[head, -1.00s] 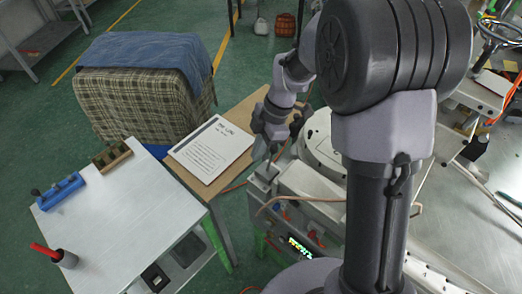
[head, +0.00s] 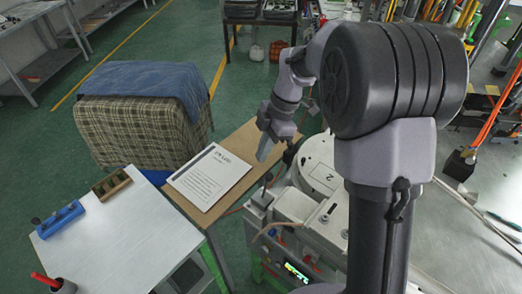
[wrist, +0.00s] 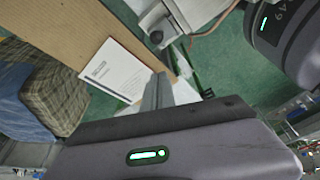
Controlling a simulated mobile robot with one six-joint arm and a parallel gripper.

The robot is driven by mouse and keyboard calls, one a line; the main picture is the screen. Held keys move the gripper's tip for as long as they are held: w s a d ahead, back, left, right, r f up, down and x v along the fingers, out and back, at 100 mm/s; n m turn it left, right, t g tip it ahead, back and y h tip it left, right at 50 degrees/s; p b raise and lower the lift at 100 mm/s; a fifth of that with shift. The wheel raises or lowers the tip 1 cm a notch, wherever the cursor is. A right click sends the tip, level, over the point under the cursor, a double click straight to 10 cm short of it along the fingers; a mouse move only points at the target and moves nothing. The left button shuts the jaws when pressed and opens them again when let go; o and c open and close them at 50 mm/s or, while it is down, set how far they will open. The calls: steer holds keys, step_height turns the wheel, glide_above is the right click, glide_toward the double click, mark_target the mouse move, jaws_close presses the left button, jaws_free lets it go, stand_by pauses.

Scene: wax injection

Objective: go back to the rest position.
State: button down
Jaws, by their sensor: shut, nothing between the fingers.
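My gripper (head: 264,152) is in the upper middle of the head view, in the air at the right edge of the white paper sheet. Its fingers point down and are shut with nothing between them. In the wrist view my gripper's fingers (wrist: 158,92) show as grey plates together, in front of the brown board and floor. My dark grey arm fills the right middle of the head view.
A white paper (head: 208,177) lies on a brown table (head: 234,145). A white machine (head: 318,165) stands right of it. A light table (head: 130,240) at lower left bears a blue rack (head: 58,218), a wooden block (head: 111,184) and a red-handled tool (head: 45,281). A cloth-covered stack (head: 140,110) stands behind.

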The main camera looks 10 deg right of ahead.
steer(key=s+m+t+h+b, duration=0.1)
steer(key=s+m+t+b, duration=0.5)
steer(key=s+m, duration=1.7)
steer(key=m+b, duration=0.2)
steer(key=b, duration=0.3)
steer(key=shift+s+d+t+h, duration=0.15)
steer(key=shift+d+t+h, duration=0.15)
steer(key=shift+h, duration=0.1)
steer(key=shift+r, duration=0.1)
